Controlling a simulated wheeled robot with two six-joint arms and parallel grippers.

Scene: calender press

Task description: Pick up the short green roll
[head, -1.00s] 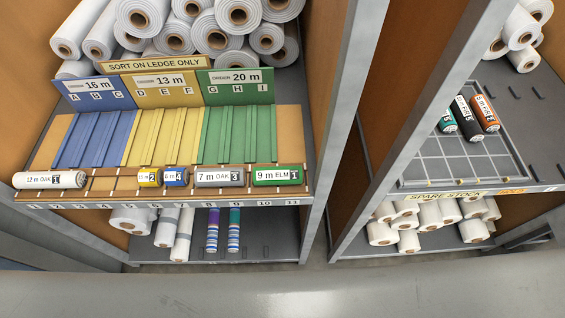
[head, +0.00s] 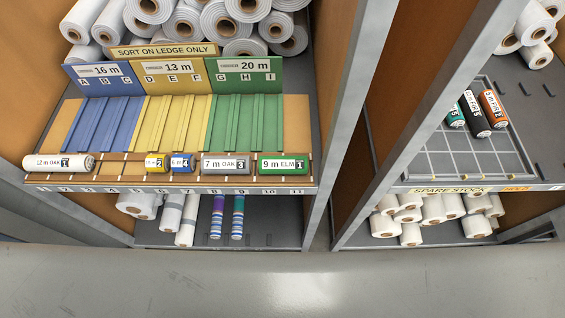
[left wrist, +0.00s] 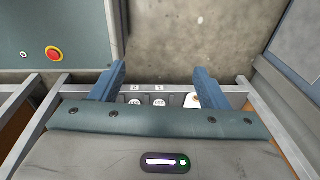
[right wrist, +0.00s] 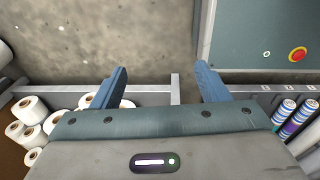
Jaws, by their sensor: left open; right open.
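A short teal-green roll (head: 454,116) with a white label lies on the grid tray (head: 440,164) of the right shelf, at the left of a black roll (head: 474,115) and an orange roll (head: 493,109). A longer green roll (head: 283,165), labelled 9 m ELM, lies at the right end of the left ledge. My left gripper (left wrist: 159,70) is open and empty in the left wrist view. My right gripper (right wrist: 162,68) is open and empty in the right wrist view. Neither gripper shows in the head view, and both are apart from the green rolls.
The left ledge (head: 130,178) also holds a white roll (head: 59,162), a yellow roll (head: 156,162), a blue roll (head: 181,162) and a grey roll (head: 225,163). A grey upright (head: 386,110) divides the two shelves. The tray's front part is clear.

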